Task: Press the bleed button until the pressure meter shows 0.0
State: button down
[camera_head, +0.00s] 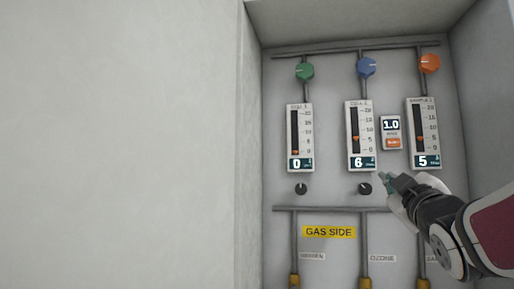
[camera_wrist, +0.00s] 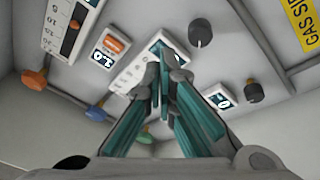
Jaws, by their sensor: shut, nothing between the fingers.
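The pressure meter (camera_head: 391,126) is a small white box between the middle and right flow meters, and its display reads 1.0. The orange bleed button (camera_head: 393,143) is on the same box, below the display. My gripper (camera_head: 383,179) is shut and empty, below the button and slightly to its left, apart from it. In the wrist view, which is turned over, the meter (camera_wrist: 103,57) and the button (camera_wrist: 117,45) show to the left of my shut teal fingertips (camera_wrist: 165,55). Nothing hides the button in either view.
Flow meters reading 0 (camera_head: 300,137), 6 (camera_head: 361,136) and 5 (camera_head: 424,134) flank the area. Black knobs (camera_head: 301,189) (camera_head: 365,189) protrude below, the second one close to my fingertips. Green (camera_head: 305,71), blue (camera_head: 366,67) and orange (camera_head: 429,63) knobs sit above. Cabinet walls enclose the panel.

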aim_at(395, 142)
jog(key=s+d+r+n+t+y, duration=0.2)
jog(key=r+n+t, duration=0.3)
jog(key=r, duration=0.4)
jog(key=shift+s+d+r+n+t+y, duration=0.15)
jog(key=shift+s+d+n+t+y, duration=0.2)
jog(key=shift+d+t, duration=0.3)
jog(key=shift+w, duration=0.15)
jog(key=w, duration=0.2)
jog(key=w+d+b, duration=0.1)
jog(key=w, duration=0.1)
jog(key=w+d+b, duration=0.1)
jog(key=w, duration=0.2)
jog(key=shift+w+d, duration=0.1)
jog(key=shift+w+d+b, duration=0.2)
jog(key=shift+w+b, duration=0.15)
jog(key=shift+w, duration=0.15)
dwell(0.4)
jog(key=shift+w+d+b, duration=0.1)
jog(key=shift+w+b, duration=0.3)
jog(key=shift+b, duration=0.1)
